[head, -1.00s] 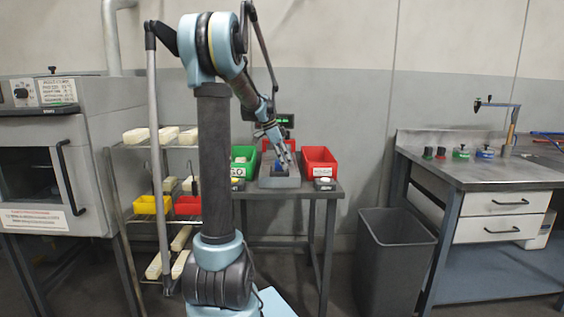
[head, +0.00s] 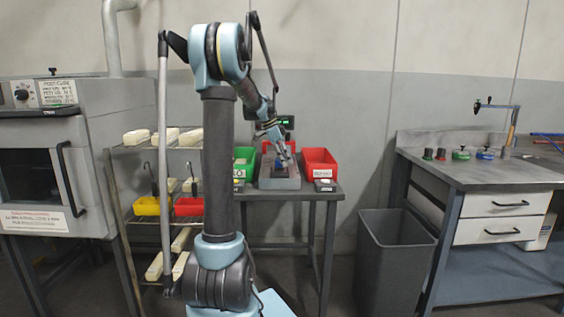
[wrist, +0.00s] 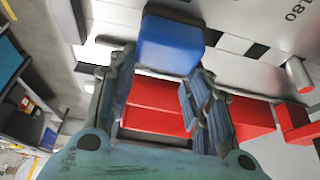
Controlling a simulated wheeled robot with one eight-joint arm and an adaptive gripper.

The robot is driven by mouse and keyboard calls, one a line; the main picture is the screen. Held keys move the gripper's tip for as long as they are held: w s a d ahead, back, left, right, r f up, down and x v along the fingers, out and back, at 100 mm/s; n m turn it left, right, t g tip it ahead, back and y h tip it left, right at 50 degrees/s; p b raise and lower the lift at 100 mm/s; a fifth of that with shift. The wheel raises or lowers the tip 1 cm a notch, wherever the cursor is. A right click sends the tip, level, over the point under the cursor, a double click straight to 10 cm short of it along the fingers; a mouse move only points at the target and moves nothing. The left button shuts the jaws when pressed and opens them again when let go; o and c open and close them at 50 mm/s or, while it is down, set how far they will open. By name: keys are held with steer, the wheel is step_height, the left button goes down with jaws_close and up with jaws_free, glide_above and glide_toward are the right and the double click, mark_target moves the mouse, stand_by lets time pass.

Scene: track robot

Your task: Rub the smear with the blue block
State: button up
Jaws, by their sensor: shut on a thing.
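The blue block (wrist: 168,44) shows at the fingertips of my gripper (wrist: 165,85) in the wrist view, and the fingers are shut on it. In the head view my gripper (head: 283,158) is small and points down over a grey tray-like stand (head: 280,183) on the small table, between a green bin and a red bin. The block is hard to make out there. I cannot make out the smear in either view.
The green bin (head: 244,160) and red bin (head: 320,163) flank the stand closely on the table. A shelf rack and an oven (head: 45,150) stand left. A grey waste bin (head: 396,255) and a workbench (head: 490,178) stand right.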

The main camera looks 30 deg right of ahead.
steer(key=shift+w+d, duration=0.5)
steer(key=shift+w, duration=0.3)
steer(key=shift+w+d, duration=0.45)
steer(key=shift+w, duration=0.35)
steer(key=shift+s+a+f, duration=0.1)
steer(key=shift+s+a, duration=0.45)
steer(key=shift+s, duration=0.4)
steer(key=shift+s+a+f, duration=0.1)
steer(key=shift+s+a, duration=0.45)
steer(key=shift+s, duration=0.35)
steer(key=shift+s+a+r, duration=0.1)
steer(key=shift+s+a, duration=0.45)
steer(key=shift+s, duration=0.3)
steer(key=shift+s+a, duration=0.5)
steer(key=shift+s, duration=0.35)
steer(key=shift+o, duration=0.2)
steer(key=shift+w, duration=0.1)
steer(key=shift+w+d, duration=0.7)
steer(key=shift+w, duration=0.45)
steer(key=shift+w+d, duration=0.7)
steer(key=shift+w, duration=0.5)
steer(key=shift+w+d, duration=0.7)
steer(key=shift+w, duration=0.45)
steer(key=shift+c, duration=0.2)
steer(key=shift+s, duration=0.1)
